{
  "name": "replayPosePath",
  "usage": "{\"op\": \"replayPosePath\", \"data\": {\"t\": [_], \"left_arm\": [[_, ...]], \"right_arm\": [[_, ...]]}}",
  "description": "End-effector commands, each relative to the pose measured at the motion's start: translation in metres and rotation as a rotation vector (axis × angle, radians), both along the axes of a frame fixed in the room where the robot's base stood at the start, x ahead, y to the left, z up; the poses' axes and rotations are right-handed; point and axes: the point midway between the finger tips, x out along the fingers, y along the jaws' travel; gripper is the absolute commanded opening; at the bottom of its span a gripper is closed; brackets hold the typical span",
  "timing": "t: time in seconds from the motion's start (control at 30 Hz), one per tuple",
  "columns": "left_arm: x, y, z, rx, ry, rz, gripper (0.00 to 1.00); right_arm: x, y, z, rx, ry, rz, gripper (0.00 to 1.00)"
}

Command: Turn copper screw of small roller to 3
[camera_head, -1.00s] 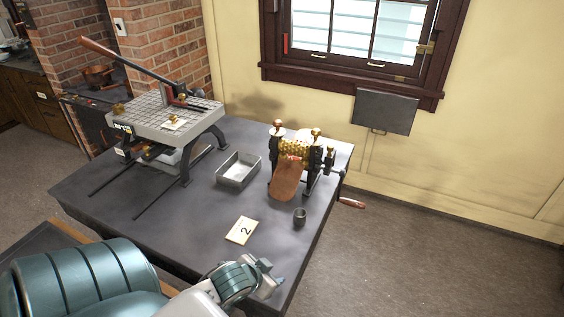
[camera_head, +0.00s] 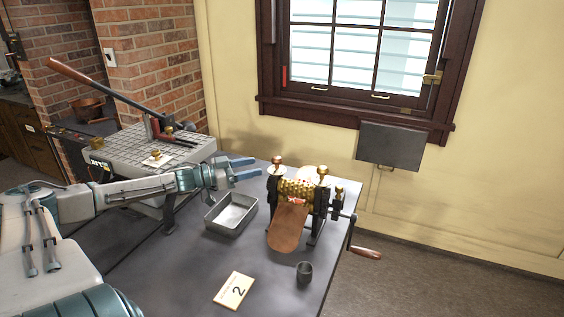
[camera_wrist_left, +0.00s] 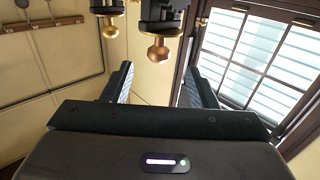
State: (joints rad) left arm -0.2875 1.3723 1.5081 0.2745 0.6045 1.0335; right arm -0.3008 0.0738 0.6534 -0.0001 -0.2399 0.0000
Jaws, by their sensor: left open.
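The small roller (camera_head: 297,190) stands near the table's right side, with a gold patterned drum between black posts and a brown tongue in front. Its copper screw (camera_head: 277,161) tops the left post; a brass knob (camera_head: 322,171) tops the right one. My left gripper (camera_head: 259,167) is open and empty, just left of the copper screw, fingers pointing at it. In the left wrist view, the copper screw (camera_wrist_left: 158,52) shows between and beyond the open fingers (camera_wrist_left: 160,85), apart from them; a smaller brass knob (camera_wrist_left: 109,30) is to its left. Any scale marks are too small to read. My right gripper is out of view.
A metal tray (camera_head: 231,213) sits below my left gripper. A dark cup (camera_head: 304,272) and a card marked 2 (camera_head: 234,291) are at the front. A gridded machine with a long lever (camera_head: 150,143) stands left. A crank handle (camera_head: 366,253) sticks out right of the roller.

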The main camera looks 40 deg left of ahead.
Motion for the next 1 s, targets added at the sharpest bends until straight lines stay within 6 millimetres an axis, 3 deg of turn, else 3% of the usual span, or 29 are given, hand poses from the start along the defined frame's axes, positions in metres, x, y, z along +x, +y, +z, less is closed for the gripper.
{"op": "replayPosePath", "data": {"t": [0.43, 0.63, 1.0], "left_arm": [[0.025, -0.012, 0.000, -0.003, -0.012, -0.005, 0.53], [0.034, -0.018, 0.003, -0.003, -0.011, -0.010, 0.53], [0.058, -0.029, 0.005, -0.005, -0.011, -0.006, 0.53]], "right_arm": [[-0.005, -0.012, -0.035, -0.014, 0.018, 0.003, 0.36], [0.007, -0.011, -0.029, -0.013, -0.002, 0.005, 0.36], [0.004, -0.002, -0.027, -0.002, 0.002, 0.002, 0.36]]}}
